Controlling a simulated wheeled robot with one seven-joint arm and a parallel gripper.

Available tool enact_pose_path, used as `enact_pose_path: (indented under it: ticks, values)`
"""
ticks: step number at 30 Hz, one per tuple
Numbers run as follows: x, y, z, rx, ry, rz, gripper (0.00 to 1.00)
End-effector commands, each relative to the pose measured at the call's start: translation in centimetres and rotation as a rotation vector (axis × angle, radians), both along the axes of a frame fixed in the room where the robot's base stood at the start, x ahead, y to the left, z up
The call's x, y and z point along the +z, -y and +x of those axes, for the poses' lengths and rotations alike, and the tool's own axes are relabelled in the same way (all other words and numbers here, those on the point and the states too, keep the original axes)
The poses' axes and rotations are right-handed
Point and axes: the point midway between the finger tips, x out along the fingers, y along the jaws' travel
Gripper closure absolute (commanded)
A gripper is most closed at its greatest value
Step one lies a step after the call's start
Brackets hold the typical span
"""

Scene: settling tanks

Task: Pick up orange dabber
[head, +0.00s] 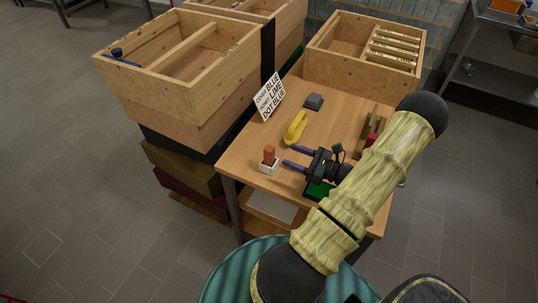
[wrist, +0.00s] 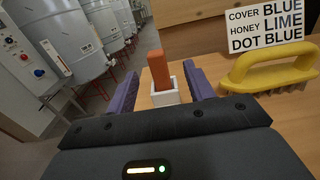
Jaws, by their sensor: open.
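The orange dabber (head: 269,153) stands upright in a small white square holder (head: 269,166) near the left front edge of the wooden table. In the wrist view the dabber (wrist: 158,70) rises from the white holder (wrist: 165,98), between the two purple fingers and ahead of them. My gripper (head: 289,157) is open and empty, its fingers pointing left towards the dabber and holder. In the wrist view my gripper (wrist: 160,92) has one finger on each side of the holder. Whether a finger touches the holder is hard to tell.
A yellow-handled brush (head: 295,127) lies behind my gripper. A sign (head: 269,97) reading COVER BLUE, HONEY LIME, DOT BLUE leans behind it. A grey block (head: 314,101) sits further back. Wooden boxes (head: 187,78) stand left, and another box (head: 340,70) stands at the table's back.

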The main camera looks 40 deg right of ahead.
Motion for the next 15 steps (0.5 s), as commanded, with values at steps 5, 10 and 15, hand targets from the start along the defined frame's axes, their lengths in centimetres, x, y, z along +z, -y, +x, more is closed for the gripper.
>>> enact_pose_path:
  ticks: [5,10,15]
  values:
    - [0.2,-1.4,3.0,0.004,0.0,0.002,0.47]
    - [0.1,-2.1,4.9,0.001,0.0,0.001,0.47]
    - [0.0,-2.2,5.1,0.0,-0.001,0.0,0.47]
